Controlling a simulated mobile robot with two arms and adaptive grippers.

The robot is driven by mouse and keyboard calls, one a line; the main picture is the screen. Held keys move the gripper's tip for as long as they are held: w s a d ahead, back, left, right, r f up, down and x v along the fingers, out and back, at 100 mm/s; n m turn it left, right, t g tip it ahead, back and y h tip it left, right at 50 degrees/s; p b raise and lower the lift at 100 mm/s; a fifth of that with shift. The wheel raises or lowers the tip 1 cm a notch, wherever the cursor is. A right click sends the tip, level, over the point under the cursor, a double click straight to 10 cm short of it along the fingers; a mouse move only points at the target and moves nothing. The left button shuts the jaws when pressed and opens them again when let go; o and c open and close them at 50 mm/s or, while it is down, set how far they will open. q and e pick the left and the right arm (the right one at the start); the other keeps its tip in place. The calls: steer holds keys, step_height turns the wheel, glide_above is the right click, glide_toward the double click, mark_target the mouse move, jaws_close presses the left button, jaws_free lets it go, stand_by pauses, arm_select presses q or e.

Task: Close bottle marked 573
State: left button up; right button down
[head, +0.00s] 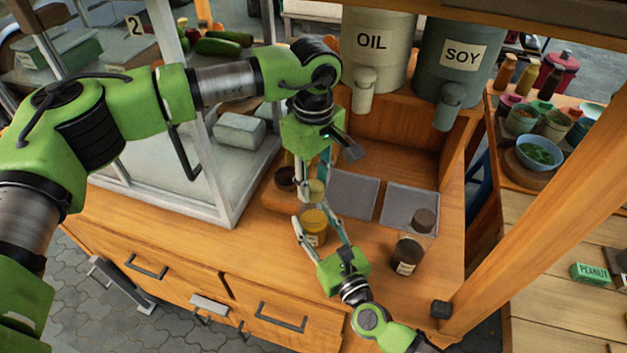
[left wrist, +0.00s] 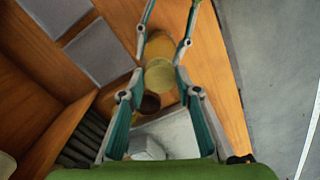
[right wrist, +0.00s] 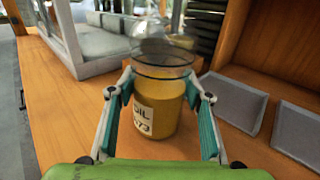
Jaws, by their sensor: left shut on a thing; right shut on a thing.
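The bottle of yellow oil (head: 313,231) stands upright on the wooden counter. In the right wrist view its label reads "OIL" and apparently 573 on the bottle (right wrist: 160,105). My right gripper (head: 318,219) is shut around the bottle, one finger on each side. My left gripper (head: 316,198) points down over it, shut on a pale yellow see-through lid (head: 316,187). In the left wrist view the lid (left wrist: 160,76) sits between the fingertips, in front of the bottle (left wrist: 159,46). I cannot tell whether the lid touches the bottle's rim.
A dark bottle (head: 408,255) stands to the right, with a brown lid (head: 424,221) behind it. Two grey trays (head: 410,203) lie behind. A brown round thing (head: 286,179) is near my left gripper. A white-framed case (head: 205,180) stands left. The OIL dispenser (head: 377,50) hangs above.

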arm_select(q)
steer(key=m, duration=1.2)
steer(key=shift+m, duration=0.3)
steer(key=m, duration=0.5)
steer(key=shift+m, duration=0.4)
steer(key=o, duration=0.7)
